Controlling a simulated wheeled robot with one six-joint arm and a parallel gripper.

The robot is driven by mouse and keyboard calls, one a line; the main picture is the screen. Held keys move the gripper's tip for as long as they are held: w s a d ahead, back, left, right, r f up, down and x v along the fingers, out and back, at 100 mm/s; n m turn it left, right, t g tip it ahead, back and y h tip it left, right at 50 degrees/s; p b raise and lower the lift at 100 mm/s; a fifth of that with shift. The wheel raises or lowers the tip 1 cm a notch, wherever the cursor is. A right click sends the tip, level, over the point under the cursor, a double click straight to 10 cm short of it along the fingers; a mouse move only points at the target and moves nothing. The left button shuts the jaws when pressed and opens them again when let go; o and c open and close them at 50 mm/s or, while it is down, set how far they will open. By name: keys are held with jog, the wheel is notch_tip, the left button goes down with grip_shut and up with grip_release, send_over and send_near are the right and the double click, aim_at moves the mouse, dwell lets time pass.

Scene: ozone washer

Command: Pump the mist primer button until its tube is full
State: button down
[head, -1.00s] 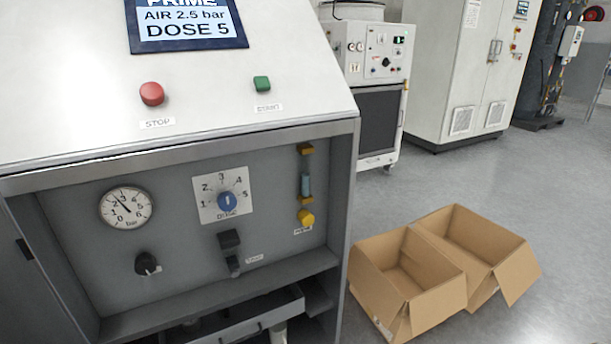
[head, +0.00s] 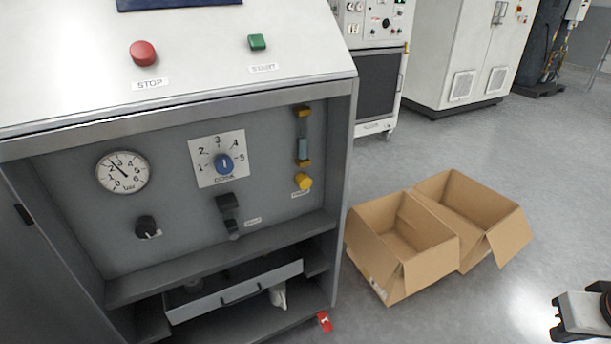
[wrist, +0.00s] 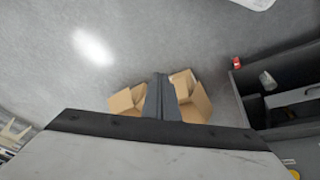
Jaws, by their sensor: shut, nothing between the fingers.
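The yellow primer button (head: 304,182) is on the right of the washer's grey front panel in the head view. Its upright tube (head: 303,149) stands above it between two yellow fittings. The lower part of the tube looks lighter blue than the upper part; the exact level is too small to read. My gripper (wrist: 161,78) is shut and empty in the wrist view. It points over the floor towards the boxes, apart from the panel. Its fingers are not in the head view, where a part of my arm shows at the lower right.
The panel holds a pressure gauge (head: 123,172), a blue dose dial (head: 224,163) and a black knob (head: 147,227). A red stop button (head: 143,53) and a green start button (head: 257,42) sit above. Open cardboard boxes (head: 423,281) stand right of the washer.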

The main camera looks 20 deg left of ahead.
aim_at(303, 181)
jog(key=w+a+n+t+h, duration=0.5)
jog(key=w+a+n, duration=0.9)
jog(key=w, duration=0.4)
jog(key=s+a+n+t+y, duration=0.1)
jog(key=a+n+t+y, duration=0.2)
jog(key=a, duration=1.3)
jog(key=s+a+n+t+y, duration=0.2)
jog(key=a+n, duration=0.5)
jog(key=a, duration=1)
jog(key=shift+f+t+y, duration=0.35)
jog(key=shift+t+y, duration=0.25)
jog(key=shift+y, duration=0.5)
jog(key=w+a, duration=0.5)
jog(key=a, duration=0.1)
jog(key=shift+w+a, duration=0.3)
jog(key=shift+w, duration=0.1)
jog(key=shift+w+a, duration=0.1)
jog(key=shift+w+a, duration=0.2)
jog(key=shift+a, duration=0.05)
